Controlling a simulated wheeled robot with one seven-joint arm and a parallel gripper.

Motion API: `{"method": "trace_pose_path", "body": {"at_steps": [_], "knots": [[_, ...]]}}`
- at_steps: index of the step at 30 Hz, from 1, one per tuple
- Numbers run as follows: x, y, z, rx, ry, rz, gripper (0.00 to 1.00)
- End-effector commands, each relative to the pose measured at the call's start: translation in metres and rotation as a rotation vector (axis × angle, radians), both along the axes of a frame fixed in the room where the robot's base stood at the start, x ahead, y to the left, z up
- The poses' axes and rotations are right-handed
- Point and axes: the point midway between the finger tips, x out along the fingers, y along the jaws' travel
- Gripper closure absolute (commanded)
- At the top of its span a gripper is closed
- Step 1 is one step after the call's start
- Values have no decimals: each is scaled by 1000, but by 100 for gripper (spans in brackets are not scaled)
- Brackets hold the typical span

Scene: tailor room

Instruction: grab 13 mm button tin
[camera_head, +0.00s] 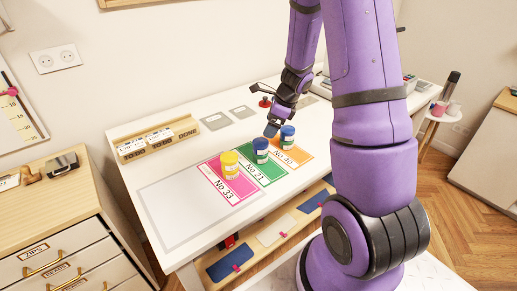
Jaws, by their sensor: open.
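I cannot read a 13 mm label anywhere, so I cannot tell which thing is the 13 mm button tin. A wooden rack (118,134) at the back left of the white table holds several small boxes with white labels (159,135), too small to read. My gripper (271,130) is open above the table, pointing down, close to the blue containers. It holds nothing that I can see. From this view I cannot tell whether it touches the right blue container (287,136).
A yellow container (229,165) stands on the pink No 33 card, another blue container (261,151) on the green No 21 card, the right one on the orange No 10 card (299,158). The table's front left (178,215) is clear. A drawer cabinet (40,215) stands left.

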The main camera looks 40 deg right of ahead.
Motion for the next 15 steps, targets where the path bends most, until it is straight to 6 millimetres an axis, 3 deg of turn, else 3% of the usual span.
{"method": "trace_pose_path", "body": {"at_steps": [6, 15], "knots": [[7, 9, -28, 1, 2, 1, 11], [10, 19, -50, 1, 4, 2, 11]]}}
